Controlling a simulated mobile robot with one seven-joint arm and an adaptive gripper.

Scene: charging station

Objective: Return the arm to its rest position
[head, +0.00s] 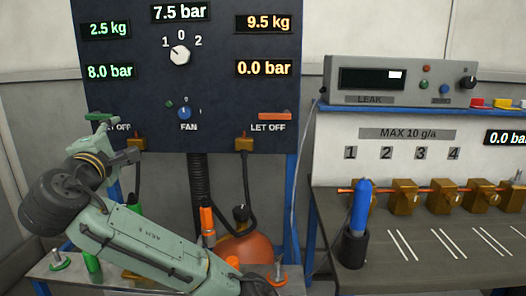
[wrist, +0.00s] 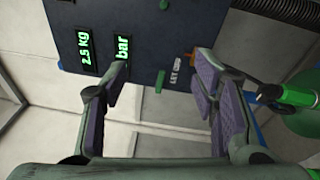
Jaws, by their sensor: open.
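My gripper (head: 118,140) is at the left in the head view, at the end of my raised, bent arm. It points toward the lower left of the dark blue panel (head: 225,75). In the wrist view the two fingers of my gripper (wrist: 162,88) stand wide apart with nothing between them. Beyond them are the panel (wrist: 140,30), turned on its side, and a small green lever (wrist: 160,80) by a LET OFF label. I cannot tell from these views whether the gripper touches the panel.
Behind my arm are an orange cylinder (head: 250,248) and a black hose (head: 197,185). A green bottle (wrist: 297,97) is right of the fingers.

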